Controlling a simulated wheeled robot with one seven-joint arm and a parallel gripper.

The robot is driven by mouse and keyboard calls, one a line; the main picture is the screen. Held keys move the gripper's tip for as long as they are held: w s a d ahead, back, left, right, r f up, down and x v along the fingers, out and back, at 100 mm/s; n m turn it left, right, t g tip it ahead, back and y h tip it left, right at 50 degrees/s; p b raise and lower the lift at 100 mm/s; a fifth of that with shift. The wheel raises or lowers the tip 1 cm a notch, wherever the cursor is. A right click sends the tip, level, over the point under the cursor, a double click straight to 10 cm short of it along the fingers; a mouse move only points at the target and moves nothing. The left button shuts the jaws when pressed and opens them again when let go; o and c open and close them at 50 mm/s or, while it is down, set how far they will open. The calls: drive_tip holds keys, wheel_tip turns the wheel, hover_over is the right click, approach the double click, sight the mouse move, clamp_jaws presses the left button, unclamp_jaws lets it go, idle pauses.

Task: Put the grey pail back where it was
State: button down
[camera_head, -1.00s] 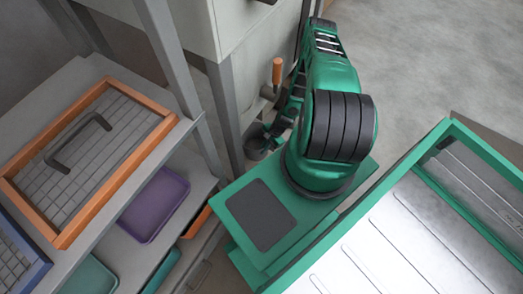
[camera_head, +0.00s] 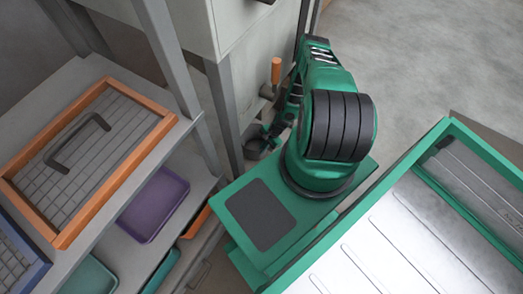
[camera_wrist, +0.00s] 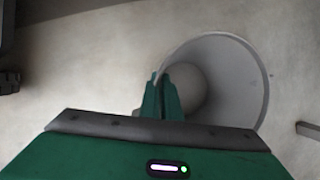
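The grey pail (camera_head: 254,149) is beside the grey legs of the bagger, low down and partly hidden behind my arm in the head view. In the wrist view its open mouth and pale inner wall (camera_wrist: 235,85) show large, right of centre. My gripper (camera_wrist: 166,92) has its two green fingers close together at the left part of the pail's rim, one on each side of the wall, and looks shut on it. In the head view my gripper (camera_head: 270,138) is small and touches the pail's right side. The surface under the pail is hidden.
The bagger's grey housing (camera_head: 250,28) with an orange-handled lever (camera_head: 277,72) stands above the pail. A shelf rack at left holds an orange-framed tray (camera_head: 62,240) and a purple tray (camera_head: 153,205). Open floor lies behind.

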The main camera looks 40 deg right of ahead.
drive_tip(key=c, duration=2)
unclamp_jaws()
drive_tip(key=v, duration=1.2)
drive_tip(key=shift+r, duration=0.1)
